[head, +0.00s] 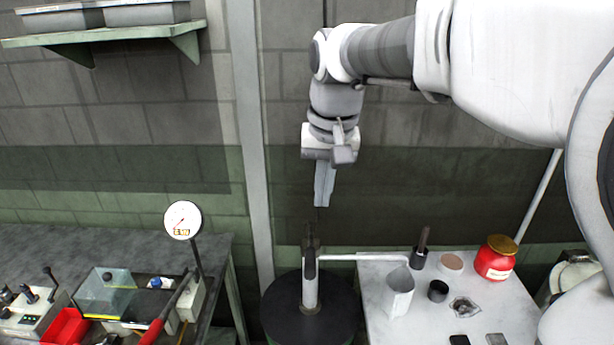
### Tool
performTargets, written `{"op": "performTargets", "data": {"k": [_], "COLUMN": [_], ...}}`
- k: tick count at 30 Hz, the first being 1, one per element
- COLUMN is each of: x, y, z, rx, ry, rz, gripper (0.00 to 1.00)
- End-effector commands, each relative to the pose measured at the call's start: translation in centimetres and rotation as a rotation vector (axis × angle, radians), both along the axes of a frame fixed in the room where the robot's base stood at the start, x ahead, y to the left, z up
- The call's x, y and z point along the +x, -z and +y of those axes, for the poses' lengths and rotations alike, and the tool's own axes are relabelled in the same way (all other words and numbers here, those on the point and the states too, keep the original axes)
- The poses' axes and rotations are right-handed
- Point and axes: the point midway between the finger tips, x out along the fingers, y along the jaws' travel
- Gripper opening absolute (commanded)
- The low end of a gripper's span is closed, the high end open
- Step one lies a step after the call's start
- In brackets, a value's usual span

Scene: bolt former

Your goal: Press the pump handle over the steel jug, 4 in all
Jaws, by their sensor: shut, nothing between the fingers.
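The pump stands on a dark round drum (278,312) at the bottom centre. Its dark handle (310,262) sits on top of a pale upright body (309,290). A thin pale spout (350,257) runs right from the pump and bends down over the steel jug (399,293). The jug is grey and stands upright at the left of a light table. My gripper (322,200) points down, shut and empty, above the pump handle with a visible gap between them. The inside of the jug cannot be made out.
The light table (400,333) also holds a red jar (495,258), a dark brush-like item (422,247) and small round pieces. At left, a bench carries a dial gauge (183,220), a red-handled lever (168,310) and a red bin (62,328). A wall stands close behind.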

Motion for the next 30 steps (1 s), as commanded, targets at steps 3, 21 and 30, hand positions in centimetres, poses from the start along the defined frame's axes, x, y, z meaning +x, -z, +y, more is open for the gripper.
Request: {"op": "performTargets", "data": {"k": [3, 21, 30], "x": [0.2, 0.5, 0.3], "y": [1.7, 12.2, 13.1], "z": [0.1, 1.2, 1.4], "rx": [-0.002, -0.001, 0.000], "ry": [0.000, 0.000, 0.000], "rz": [0.005, 0.003, 0.001], "gripper": [0.00, 0.00, 0.00]}}
